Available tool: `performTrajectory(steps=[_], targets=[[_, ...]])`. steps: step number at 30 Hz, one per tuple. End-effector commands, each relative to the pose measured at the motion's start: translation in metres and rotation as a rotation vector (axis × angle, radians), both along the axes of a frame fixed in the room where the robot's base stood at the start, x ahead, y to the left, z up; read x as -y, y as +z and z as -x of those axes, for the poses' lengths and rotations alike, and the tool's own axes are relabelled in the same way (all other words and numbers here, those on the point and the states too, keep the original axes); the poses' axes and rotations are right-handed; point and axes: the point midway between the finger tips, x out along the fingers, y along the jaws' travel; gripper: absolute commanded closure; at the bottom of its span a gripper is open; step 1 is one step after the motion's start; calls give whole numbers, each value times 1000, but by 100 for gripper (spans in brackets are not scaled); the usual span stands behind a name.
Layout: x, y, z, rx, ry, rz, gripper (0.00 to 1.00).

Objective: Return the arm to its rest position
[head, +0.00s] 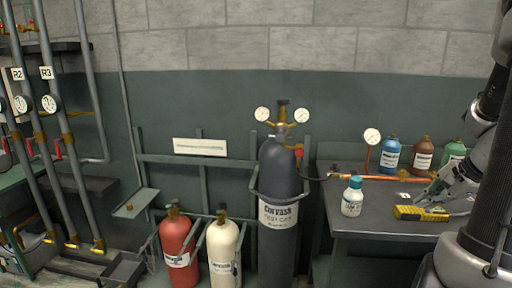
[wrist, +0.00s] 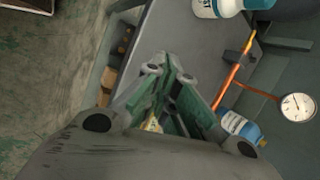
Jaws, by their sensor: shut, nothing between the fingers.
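My gripper (head: 428,196) is at the right of the head view, low over the grey table. In the wrist view my gripper (wrist: 157,66) has its fingertips close together, with nothing held between them. A yellow tool (head: 421,213) lies on the table, just in front of and below the fingers in the head view. My dark arm rises along the right edge of the head view, partly cut off.
A white bottle with a blue cap (head: 352,197) stands left of the gripper. Blue (head: 390,156), brown (head: 423,156) and green bottles (head: 453,151) stand behind it. A copper pipe with a gauge (head: 372,136) runs across the table (head: 375,222). A grey cylinder (head: 279,175) stands left.

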Motion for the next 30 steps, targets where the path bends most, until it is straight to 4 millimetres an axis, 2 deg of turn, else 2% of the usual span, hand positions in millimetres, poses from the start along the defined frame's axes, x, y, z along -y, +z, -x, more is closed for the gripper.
performTrajectory(steps=[1, 6, 9, 13, 16, 21, 24, 30], targets=[[-20, 10, 14, -20, 134, 52, 100], [-73, 43, 65, -92, 595, 249, 100], [-98, 64, 96, -124, 868, 393, 100], [-120, 89, 124, -126, 1147, 595, 100], [-136, 105, 133, -76, 1268, 722, 100], [-165, 127, 131, 65, 1364, 832, 100], [-172, 130, 129, 92, 1389, 845, 100], [-173, 130, 128, 93, 1396, 842, 100]])
